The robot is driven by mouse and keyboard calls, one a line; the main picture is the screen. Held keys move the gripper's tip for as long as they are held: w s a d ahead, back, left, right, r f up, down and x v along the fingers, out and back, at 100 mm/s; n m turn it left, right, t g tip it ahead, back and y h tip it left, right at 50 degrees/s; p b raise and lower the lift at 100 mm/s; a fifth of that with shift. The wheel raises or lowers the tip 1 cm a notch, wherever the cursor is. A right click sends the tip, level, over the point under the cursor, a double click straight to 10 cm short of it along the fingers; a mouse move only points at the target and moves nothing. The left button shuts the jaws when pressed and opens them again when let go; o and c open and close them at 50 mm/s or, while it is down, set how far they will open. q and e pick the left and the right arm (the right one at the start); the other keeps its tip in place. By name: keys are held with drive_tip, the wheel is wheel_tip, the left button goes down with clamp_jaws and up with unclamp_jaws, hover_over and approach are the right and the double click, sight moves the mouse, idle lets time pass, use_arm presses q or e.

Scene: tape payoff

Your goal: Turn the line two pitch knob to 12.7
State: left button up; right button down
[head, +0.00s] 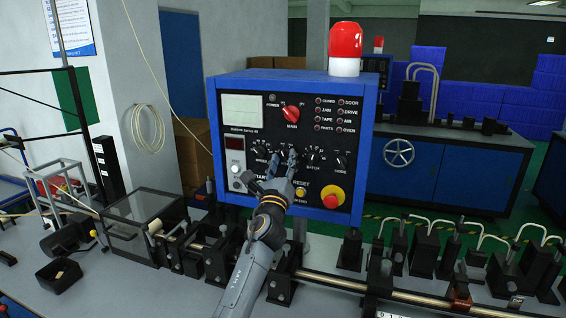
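A blue control box (368,150) with a black front panel stands at the middle. Its lower row has small black knobs: one on the left (258,151), one right of centre (313,158) and one at the right (340,161). My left gripper (282,160) is in front of this row, between the left knob and the one right of centre. Its two fingers point up at the panel and stand apart. They hide the knob and label behind them, so I cannot tell whether they touch it. The small scale figures are unreadable. My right gripper is not in view.
Close to my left gripper are a red-and-yellow stop button (332,198), a yellow button (301,192) and a white button (236,169). A red selector (290,113) and a display (243,111) are above. A red beacon (345,48) tops the box. Bench fixtures (217,262) stand below.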

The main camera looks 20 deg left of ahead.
use_arm(q)
drive_tip(key=shift+s+r, duration=0.1)
clamp_jaws()
drive_tip(key=shift+n, duration=0.5)
drive_tip(key=shift+n+g+y, duration=0.3)
drive_tip(key=shift+n+y, duration=0.2)
drive_tip(key=shift+n, duration=0.3)
drive_tip(key=n, duration=0.1)
drive_tip(key=n+y, duration=0.1)
drive_tip(key=n, duration=0.1)
drive_tip(key=shift+d+r+g, duration=0.1)
drive_tip(key=shift+r+g, duration=0.1)
drive_tip(key=shift+g, duration=0.2)
drive_tip(key=shift+r+n+g+y, duration=0.1)
drive_tip(key=shift+n+g+y, duration=0.35)
drive_tip(key=shift+n, duration=0.95)
drive_tip(key=shift+r+n+g+y, duration=0.1)
drive_tip(key=shift+n+g+y, duration=0.3)
drive_tip(key=shift+n, duration=1)
drive_tip(key=shift+d, duration=0.1)
